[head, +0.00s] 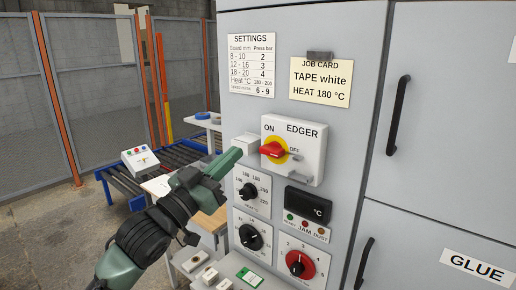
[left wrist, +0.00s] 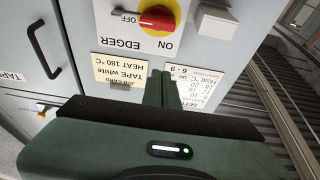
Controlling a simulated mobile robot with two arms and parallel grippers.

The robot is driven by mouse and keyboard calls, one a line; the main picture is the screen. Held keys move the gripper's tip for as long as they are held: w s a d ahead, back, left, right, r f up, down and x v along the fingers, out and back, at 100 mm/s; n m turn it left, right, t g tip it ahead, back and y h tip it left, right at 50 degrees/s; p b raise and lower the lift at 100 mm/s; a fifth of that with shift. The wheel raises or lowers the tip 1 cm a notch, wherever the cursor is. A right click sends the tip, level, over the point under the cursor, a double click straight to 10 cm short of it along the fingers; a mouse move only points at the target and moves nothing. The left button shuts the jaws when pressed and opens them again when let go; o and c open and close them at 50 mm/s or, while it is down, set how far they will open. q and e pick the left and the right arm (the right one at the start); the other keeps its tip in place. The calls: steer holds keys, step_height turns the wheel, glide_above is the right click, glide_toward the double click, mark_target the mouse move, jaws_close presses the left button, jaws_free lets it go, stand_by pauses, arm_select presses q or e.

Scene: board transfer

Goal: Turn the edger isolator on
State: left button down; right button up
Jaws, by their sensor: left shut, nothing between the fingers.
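The edger isolator (head: 308,160) is a white box on the grey cabinet front. It has a red handle (head: 272,150) on a yellow disc, with ON at upper left and OFF at right. The handle lies roughly level, in line with OFF. It also shows upside down in the left wrist view (left wrist: 156,17). My left gripper (head: 236,155) is shut and empty, its tips just left of the isolator and apart from the handle. The shut fingertips show in the left wrist view (left wrist: 163,75). My right gripper is in neither view.
A small white box (head: 246,146) sits left of the isolator, close to my fingertips. Below are dials (head: 248,191), a red-ringed knob (head: 298,264) and a dark °C display (head: 308,205). A job card (head: 321,82) hangs above. A roller conveyor (head: 120,184) stands at left.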

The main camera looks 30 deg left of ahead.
arm_select(q)
steer(key=shift+w, duration=0.1)
step_height(320, 180, up, 4)
steer(key=f+p, duration=0.1)
steer(key=p, duration=0.4)
glide_above(272, 151)
steer(key=s+a, duration=0.2)
steer(key=a, duration=0.1)
steer(key=shift+w+f+p, duration=0.2)
steer(key=shift+f+p, duration=0.2)
steer(key=shift+f, duration=1.55)
